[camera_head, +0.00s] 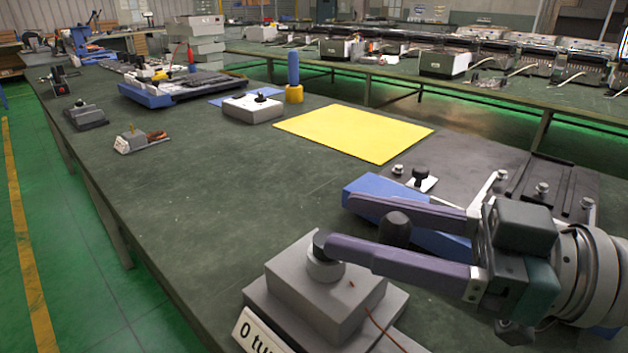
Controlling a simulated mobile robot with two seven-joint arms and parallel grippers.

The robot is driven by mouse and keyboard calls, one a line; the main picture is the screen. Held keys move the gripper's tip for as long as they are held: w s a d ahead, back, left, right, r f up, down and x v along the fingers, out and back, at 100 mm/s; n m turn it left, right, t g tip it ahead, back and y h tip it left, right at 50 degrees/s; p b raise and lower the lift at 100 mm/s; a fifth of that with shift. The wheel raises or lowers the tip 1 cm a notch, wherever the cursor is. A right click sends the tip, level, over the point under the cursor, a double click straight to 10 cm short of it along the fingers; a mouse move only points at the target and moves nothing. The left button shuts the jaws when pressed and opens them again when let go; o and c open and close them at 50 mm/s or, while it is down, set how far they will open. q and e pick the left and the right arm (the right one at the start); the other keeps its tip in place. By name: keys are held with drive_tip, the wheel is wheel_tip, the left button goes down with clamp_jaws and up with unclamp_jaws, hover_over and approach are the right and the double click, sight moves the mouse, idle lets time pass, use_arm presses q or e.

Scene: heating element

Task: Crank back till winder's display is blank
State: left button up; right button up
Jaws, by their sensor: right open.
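The winder (312,290) is a grey stepped box at the bottom middle of the head view. The lower fingertip is close by the hub, contact unclear. My left gripper is not in view.
A blue block (368,187) and a dark grooved plate (560,185) lie behind the right gripper. A yellow sheet (355,132) lies farther back. A grey box (253,108), a blue-and-yellow post (293,80) and small fixtures stand beyond. The table's left middle (200,190) is clear.

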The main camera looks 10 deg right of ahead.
drive_tip(key=shift+x, duration=0.75)
clamp_jaws()
idle(0.9)
